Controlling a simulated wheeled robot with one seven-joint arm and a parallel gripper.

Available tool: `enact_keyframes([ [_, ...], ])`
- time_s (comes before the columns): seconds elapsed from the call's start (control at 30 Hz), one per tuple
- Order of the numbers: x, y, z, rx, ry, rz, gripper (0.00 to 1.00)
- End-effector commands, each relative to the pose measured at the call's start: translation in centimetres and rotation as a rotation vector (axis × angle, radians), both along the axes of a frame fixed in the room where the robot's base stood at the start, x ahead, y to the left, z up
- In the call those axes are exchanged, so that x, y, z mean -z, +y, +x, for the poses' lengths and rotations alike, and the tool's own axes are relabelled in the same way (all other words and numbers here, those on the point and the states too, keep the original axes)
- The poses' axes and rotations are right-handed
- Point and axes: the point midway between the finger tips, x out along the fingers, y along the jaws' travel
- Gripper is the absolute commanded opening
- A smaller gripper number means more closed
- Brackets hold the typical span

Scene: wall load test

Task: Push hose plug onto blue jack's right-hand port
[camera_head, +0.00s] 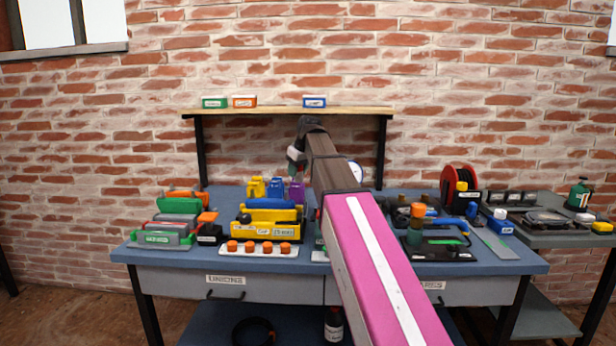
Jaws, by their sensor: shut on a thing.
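My gripper (295,163) is at the far end of my arm, above the back middle of the blue workbench (190,264). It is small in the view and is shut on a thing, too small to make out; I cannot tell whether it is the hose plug. A blue upright block (276,187), possibly the blue jack, stands below and left of my gripper, between a yellow block (257,189) and a purple block (296,191). My gripper is apart from these blocks in the picture. The ports cannot be made out.
A yellow holder (268,231) and a white strip with orange caps (258,250) stand in front. Green and grey racks (165,235) are left. A black tray (446,252) and red reel (458,180) are right. A wooden shelf (350,109) is behind.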

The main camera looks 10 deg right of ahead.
Motion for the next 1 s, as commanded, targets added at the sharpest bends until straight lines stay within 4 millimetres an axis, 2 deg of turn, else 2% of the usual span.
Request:
enact_keyframes([
  [0.1, -1.3, 2.0, -1.1, -0.002, -0.001, 0.000, 0.09],
  [0.33, -3.2, 5.0, -2.7, -0.001, -0.001, 0.000, 0.09],
  [0.4, -1.6, 4.7, -2.6, 0.002, 0.002, 0.000, 0.09],
  [0.63, 1.1, 4.7, -2.5, 0.001, 0.002, -0.001, 0.09],
  [1.0, 1.9, 4.7, -2.4, 0.001, 0.000, 0.000, 0.09],
])
